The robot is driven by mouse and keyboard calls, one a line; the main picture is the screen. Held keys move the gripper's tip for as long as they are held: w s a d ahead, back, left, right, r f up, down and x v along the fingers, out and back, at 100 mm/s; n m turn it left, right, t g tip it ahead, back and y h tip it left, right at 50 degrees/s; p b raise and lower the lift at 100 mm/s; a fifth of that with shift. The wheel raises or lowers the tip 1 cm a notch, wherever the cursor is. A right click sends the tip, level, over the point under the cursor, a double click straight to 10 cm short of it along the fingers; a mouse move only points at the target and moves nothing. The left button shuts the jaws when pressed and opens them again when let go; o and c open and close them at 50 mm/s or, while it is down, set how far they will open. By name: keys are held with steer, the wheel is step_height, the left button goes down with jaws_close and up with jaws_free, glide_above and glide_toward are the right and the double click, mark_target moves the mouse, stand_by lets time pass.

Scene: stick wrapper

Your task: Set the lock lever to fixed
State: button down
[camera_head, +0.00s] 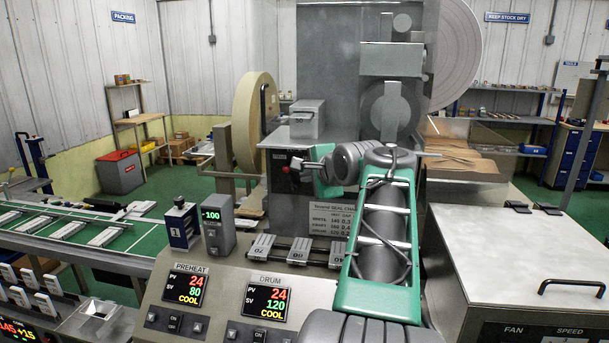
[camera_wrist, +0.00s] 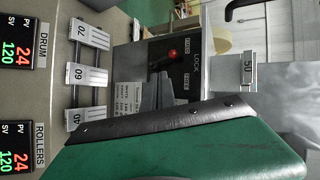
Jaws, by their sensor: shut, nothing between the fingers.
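The lock lever has a red knob (camera_wrist: 173,54) and a dark rod, on a dark plate marked LOCK in the wrist view. That view is turned on its side. Two small white labels sit beside the lever, and the knob is nearer the upper one; their words are too small to read surely. In the head view the red knob (camera_head: 286,170) shows just left of my gripper (camera_head: 304,165). My gripper is shut and empty. Its grey fingers (camera_wrist: 158,92) show below the knob in the wrist view, apart from it in the picture; contact cannot be told.
A rail with numbered white blocks (camera_head: 298,251) lies below the lever. A placard (camera_head: 333,219) stands behind my arm. Preheat (camera_head: 184,287) and drum (camera_head: 267,303) displays are in front. A large roll (camera_head: 250,127) stands behind left, and a metal cover (camera_head: 530,240) is at right.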

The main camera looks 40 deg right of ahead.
mark_target(289, 176)
steer(key=p+x, duration=0.1)
steer(key=x, duration=0.3)
steer(key=p+x, duration=0.1)
steer(key=x, duration=0.2)
steer(key=r+p+x, duration=0.1)
steer(key=x, duration=0.3)
steer(key=shift+w+d+f, duration=0.15)
steer(key=shift+w+d, duration=0.05)
steer(key=shift+w, duration=0.25)
steer(key=shift+a, duration=0.1)
